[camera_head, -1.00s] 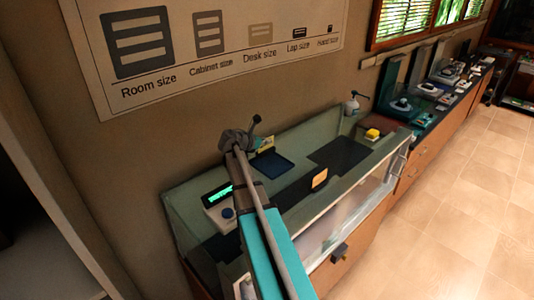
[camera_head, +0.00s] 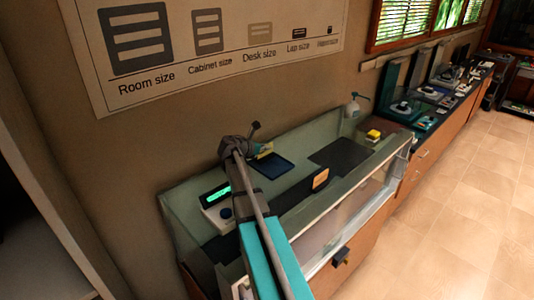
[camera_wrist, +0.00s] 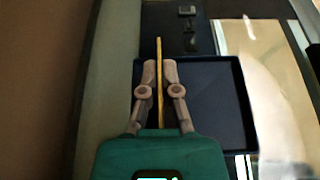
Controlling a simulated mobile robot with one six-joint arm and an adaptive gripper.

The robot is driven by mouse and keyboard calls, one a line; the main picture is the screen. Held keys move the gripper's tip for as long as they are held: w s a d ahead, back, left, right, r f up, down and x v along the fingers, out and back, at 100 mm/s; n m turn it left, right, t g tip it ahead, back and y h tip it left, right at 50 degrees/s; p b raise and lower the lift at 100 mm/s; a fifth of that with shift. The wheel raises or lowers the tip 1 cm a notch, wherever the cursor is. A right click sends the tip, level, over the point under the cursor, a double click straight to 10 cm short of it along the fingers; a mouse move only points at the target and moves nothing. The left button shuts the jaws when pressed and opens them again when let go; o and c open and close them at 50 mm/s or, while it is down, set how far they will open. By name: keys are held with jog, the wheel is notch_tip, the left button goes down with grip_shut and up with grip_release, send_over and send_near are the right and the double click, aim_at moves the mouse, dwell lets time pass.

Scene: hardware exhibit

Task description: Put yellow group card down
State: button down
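My gripper (camera_wrist: 159,75) is shut on the yellow group card (camera_wrist: 159,96). In the wrist view the card stands edge-on between the two fingers, a thin yellow strip reaching past the fingertips. In the head view the yellow card (camera_head: 264,150) shows at the end of my arm, just behind a dark blue square tray (camera_head: 272,168). In the wrist view the tray (camera_wrist: 222,95) lies below and to the right of the fingers, and the card overlaps its left part. I cannot tell whether the card touches the tray.
A device with a green display (camera_head: 214,195) stands left of the tray. A yellow block (camera_head: 373,134) and a lamp-like object (camera_head: 352,106) stand at the counter's right end. A glass front (camera_head: 345,209) edges the case. A dark mat (camera_head: 340,152) lies bare right of the tray.

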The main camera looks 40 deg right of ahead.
jog(key=shift+f, duration=0.4)
jog(key=shift+f+b, duration=0.1)
jog(key=shift+b, duration=0.2)
jog(key=c, duration=1.3)
grip_release()
jog(key=o, duration=0.5)
jog(key=shift+r, duration=0.2)
jog(key=shift+a+r+p, duration=0.1)
jog(key=shift+a+p, duration=0.25)
jog(key=p+v, duration=0.4)
jog(key=v, duration=0.7)
jog(key=shift+a, duration=0.1)
